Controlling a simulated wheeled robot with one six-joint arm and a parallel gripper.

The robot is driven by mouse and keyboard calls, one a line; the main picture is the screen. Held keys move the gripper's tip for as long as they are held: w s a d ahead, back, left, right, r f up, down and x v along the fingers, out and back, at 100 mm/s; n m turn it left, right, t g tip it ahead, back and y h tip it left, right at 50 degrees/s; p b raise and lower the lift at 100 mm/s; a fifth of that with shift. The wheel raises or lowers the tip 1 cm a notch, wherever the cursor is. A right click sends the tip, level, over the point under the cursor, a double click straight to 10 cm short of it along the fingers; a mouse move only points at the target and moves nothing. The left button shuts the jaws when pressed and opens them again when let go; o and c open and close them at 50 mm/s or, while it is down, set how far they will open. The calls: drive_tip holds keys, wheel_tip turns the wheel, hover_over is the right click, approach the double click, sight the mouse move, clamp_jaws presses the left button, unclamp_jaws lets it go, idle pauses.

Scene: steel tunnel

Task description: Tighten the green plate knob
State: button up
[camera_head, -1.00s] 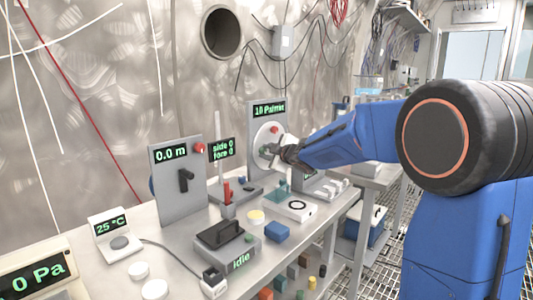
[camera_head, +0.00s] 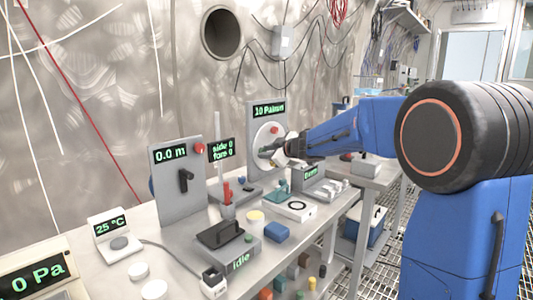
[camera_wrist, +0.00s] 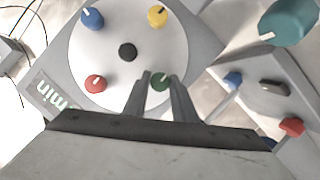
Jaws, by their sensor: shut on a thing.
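The round white plate (camera_wrist: 125,60) is on an upright grey panel whose display (camera_head: 269,109) reads about 10 Pa/min. In the wrist view the plate bears a blue knob (camera_wrist: 92,18), a yellow knob (camera_wrist: 157,16), a red knob (camera_wrist: 95,83) and the green plate knob (camera_wrist: 160,84), around a black centre piece (camera_wrist: 127,51). My gripper (camera_wrist: 160,80) is shut on the green knob, one finger on each side. The knob's white mark shows between the fingertips. In the head view my gripper (camera_head: 270,151) is at the plate and hides much of it.
On the bench are a grey box reading Idle (camera_head: 228,250), a 0.0 m panel (camera_head: 178,205) and a blue block (camera_head: 277,232).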

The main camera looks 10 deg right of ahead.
idle(0.3)
drive_tip(key=o, duration=1)
drive_tip(key=shift+o, duration=0.2)
drive_tip(key=v, duration=1.7)
drive_tip(key=shift+s, duration=0.15)
drive_tip(key=shift+d+r, duration=0.15)
